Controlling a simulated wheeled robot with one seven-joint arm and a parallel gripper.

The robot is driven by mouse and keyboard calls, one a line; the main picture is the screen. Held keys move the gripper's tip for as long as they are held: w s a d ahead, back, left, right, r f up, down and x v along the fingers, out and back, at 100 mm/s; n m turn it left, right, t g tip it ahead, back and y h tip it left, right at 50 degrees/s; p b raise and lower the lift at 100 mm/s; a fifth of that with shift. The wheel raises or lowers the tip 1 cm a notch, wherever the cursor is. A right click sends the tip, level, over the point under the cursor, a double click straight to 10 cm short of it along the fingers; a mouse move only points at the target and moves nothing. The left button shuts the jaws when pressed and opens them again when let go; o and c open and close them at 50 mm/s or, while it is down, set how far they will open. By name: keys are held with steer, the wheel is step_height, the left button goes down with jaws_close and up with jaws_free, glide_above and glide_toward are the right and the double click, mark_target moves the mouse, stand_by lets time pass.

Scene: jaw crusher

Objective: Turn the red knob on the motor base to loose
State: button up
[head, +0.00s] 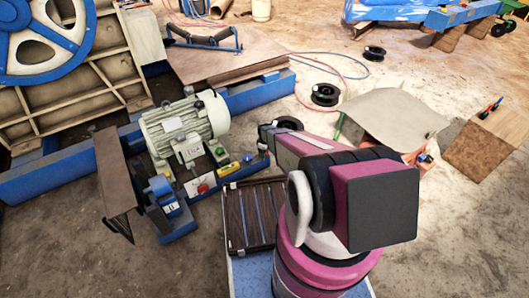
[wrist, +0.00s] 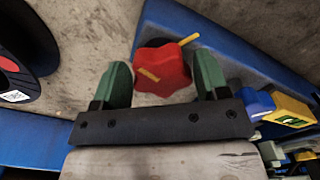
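The red knob (wrist: 163,72) has a lobed rim and shows in the wrist view at the blue base. A yellow bar sticks out at its upper right, and a yellow mark crosses its face. My gripper (wrist: 162,80) has two green fingers, spread apart, one on each side of the knob. Small gaps show between knob and fingers. In the head view the pale green motor (head: 185,128) sits on the blue motor base (head: 235,172). My arm hides the fingertips there. A small red spot by a white plate shows at the base's front; I cannot tell if it is this knob.
A yellow and green block (wrist: 292,110) stands right of the fingers in the wrist view. A black round thing (wrist: 18,75) is at the left. In the head view a dark slatted crate (head: 250,215) lies by my arm, and a brown panel (head: 115,170) stands left of the motor.

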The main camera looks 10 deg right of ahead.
steer(key=shift+o, duration=0.9)
steer(key=shift+r, duration=0.1)
step_height(320, 180, up, 11)
steer(key=shift+f, duration=0.2)
steer(key=s+r+m, duration=0.5)
steer(key=s+r, duration=0.8)
steer(key=r, duration=0.3)
steer(key=s+r+m, duration=0.6)
steer(key=s+r, duration=0.7)
steer(key=r, duration=0.3)
steer(key=shift+s+a+r, duration=0.2)
steer(key=shift+s+a, duration=0.05)
steer(key=shift+s, duration=0.05)
